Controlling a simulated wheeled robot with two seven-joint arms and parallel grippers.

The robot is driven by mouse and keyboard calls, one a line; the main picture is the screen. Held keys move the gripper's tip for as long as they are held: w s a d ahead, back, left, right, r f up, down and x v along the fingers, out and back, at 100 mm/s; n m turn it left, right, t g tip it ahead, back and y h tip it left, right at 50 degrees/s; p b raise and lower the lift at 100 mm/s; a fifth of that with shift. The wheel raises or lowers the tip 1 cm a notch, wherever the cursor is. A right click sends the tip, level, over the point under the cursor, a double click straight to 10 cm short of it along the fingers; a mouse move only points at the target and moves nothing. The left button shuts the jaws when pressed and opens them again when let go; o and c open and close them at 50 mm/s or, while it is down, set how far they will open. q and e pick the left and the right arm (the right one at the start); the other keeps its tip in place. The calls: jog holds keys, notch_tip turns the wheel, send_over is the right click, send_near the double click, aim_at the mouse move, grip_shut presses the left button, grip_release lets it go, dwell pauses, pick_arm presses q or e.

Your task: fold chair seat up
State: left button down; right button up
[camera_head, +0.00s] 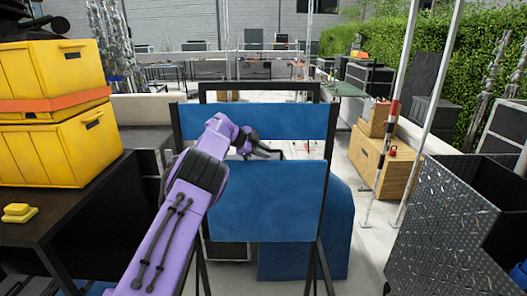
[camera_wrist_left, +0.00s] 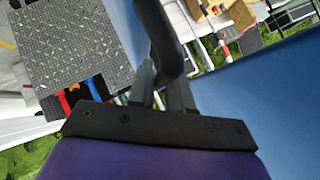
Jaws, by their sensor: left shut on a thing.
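The chair (camera_head: 255,120) stands in the middle of the head view, with a blue back panel, a black frame and thin legs. Its blue seat (camera_head: 268,203) shows as a broad panel below the back. My left gripper (camera_head: 268,152) is at the gap between the back panel and the seat's upper edge. In the left wrist view its fingers (camera_wrist_left: 166,88) are shut on a dark bar (camera_wrist_left: 161,38), which looks like part of the chair frame. A blue chair panel (camera_wrist_left: 270,90) lies right beside them. My right gripper is in neither view.
Yellow crates (camera_head: 55,125) stand on a dark table (camera_head: 85,215) at left. A dark patterned metal box (camera_head: 450,240) stands at right. A wooden box (camera_head: 375,165) and light poles are behind it. A blue draped thing (camera_head: 335,230) is close under the seat.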

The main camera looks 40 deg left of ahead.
pick_arm(q)
jog(key=shift+r, duration=0.2)
jog(key=c, duration=1.3)
grip_release()
jog(key=shift+w, duration=0.1)
jog(key=shift+o, duration=0.8)
jog(key=shift+w+a+f, duration=0.15)
jog(key=shift+w+f, duration=0.05)
jog(key=shift+f, duration=0.05)
jog(key=shift+s, duration=0.1)
jog(key=shift+s, duration=0.1)
jog(key=b+v, duration=0.4)
jog(key=v, duration=0.6)
jog(key=shift+r, duration=0.25)
